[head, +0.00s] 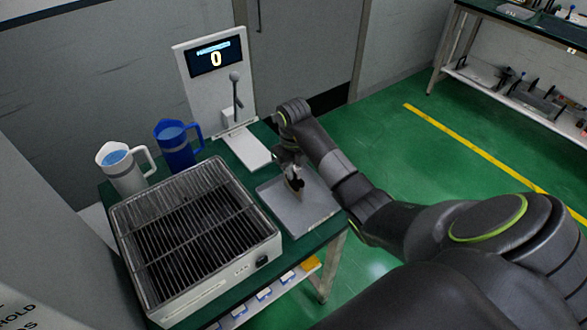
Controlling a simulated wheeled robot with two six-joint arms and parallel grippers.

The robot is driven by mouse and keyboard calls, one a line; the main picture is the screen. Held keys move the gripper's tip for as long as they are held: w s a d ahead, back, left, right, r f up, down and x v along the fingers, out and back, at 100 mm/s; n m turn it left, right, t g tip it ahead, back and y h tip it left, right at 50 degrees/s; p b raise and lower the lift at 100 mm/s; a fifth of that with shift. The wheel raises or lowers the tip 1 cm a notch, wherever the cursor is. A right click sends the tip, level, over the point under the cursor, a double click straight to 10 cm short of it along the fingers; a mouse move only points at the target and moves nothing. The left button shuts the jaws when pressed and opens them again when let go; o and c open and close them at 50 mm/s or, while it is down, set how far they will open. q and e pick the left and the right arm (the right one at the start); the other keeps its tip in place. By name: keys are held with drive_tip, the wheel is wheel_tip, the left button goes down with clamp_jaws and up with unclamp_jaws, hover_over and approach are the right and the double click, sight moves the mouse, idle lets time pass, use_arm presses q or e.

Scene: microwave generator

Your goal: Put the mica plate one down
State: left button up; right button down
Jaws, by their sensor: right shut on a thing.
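My right gripper (294,184) points down over a flat grey tray (318,214) on the green table, right of the grill. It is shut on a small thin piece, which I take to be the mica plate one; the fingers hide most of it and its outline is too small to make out. I cannot tell whether the piece touches the tray. My left gripper is not in view.
A box with a wire grill (190,225) fills the table's left front. A white jug (122,168) and a blue jug (177,148) stand behind it. A white stand with a display reading 0 (215,58) is at the back. Open green floor lies right.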

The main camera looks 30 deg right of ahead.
drive_tip(key=shift+f+b, duration=0.4)
drive_tip(key=c, duration=1.5)
unclamp_jaws()
drive_tip(key=shift+r, duration=0.1)
drive_tip(key=shift+o, duration=0.2)
